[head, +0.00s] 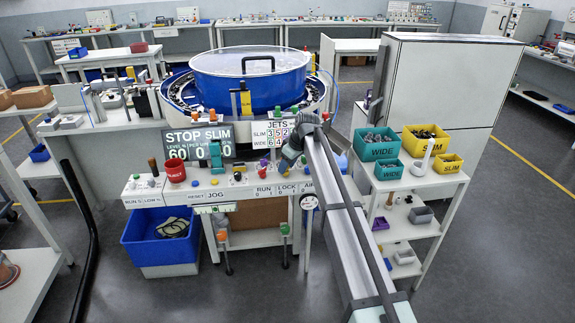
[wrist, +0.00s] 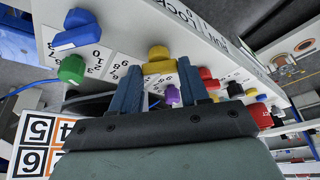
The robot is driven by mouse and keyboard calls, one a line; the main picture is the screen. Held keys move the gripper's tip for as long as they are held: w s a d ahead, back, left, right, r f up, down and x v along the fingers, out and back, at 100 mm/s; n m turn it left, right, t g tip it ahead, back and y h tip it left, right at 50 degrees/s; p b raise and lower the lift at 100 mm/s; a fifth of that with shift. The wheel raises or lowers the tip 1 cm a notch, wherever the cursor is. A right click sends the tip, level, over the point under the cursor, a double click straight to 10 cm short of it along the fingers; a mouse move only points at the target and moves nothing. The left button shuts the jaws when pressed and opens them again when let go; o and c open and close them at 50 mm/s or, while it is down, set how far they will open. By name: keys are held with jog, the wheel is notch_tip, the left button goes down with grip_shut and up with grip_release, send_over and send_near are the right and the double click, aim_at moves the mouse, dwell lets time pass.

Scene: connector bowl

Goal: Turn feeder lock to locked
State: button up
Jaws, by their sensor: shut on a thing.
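In the wrist view my gripper (wrist: 159,70) has its two dark blue fingers on either side of a yellow knob (wrist: 159,58), closed on it near the fingertips. The knob stands on the white console panel, close to the front face with the LOCK label (wrist: 185,18). In the head view the LOCK label (head: 287,188) is on the console front, between RUN and AIR. My gripper (head: 290,155) is at the console there, and my arm hides the knob it holds. The knob's exact setting cannot be read.
A blue knob (wrist: 78,30), green knob (wrist: 72,69), purple knob (wrist: 173,95) and red knob (wrist: 208,77) stand close around my gripper. The blue bowl (head: 240,80) is behind the console. Teal bins (head: 377,144) and yellow bins (head: 425,139) stand on the right.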

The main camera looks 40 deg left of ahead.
jog(key=shift+c, duration=0.5)
jog(key=shift+s+m, duration=0.1)
jog(key=shift+m, duration=0.3)
jog(key=m+t, duration=0.1)
jog(key=m, duration=0.2)
jog(key=shift+s, duration=0.15)
jog(key=m+t, duration=0.1)
jog(key=m, duration=0.1)
jog(key=m+t+h, duration=0.1)
jog(key=m, duration=0.2)
jog(key=shift+s+a, duration=0.15)
jog(key=m, duration=0.2)
jog(key=m+t+h, duration=0.1)
jog(key=m, duration=0.1)
jog(key=shift+a+m+h, duration=0.2)
jog(key=shift+m+h, duration=0.1)
jog(key=shift+m, duration=0.1)
jog(key=m+h, duration=0.1)
jog(key=m, duration=0.3)
jog(key=shift+a+h, duration=0.15)
jog(key=shift+h, duration=0.25)
jog(key=shift+s+m, duration=0.1)
jog(key=shift+m, duration=0.2)
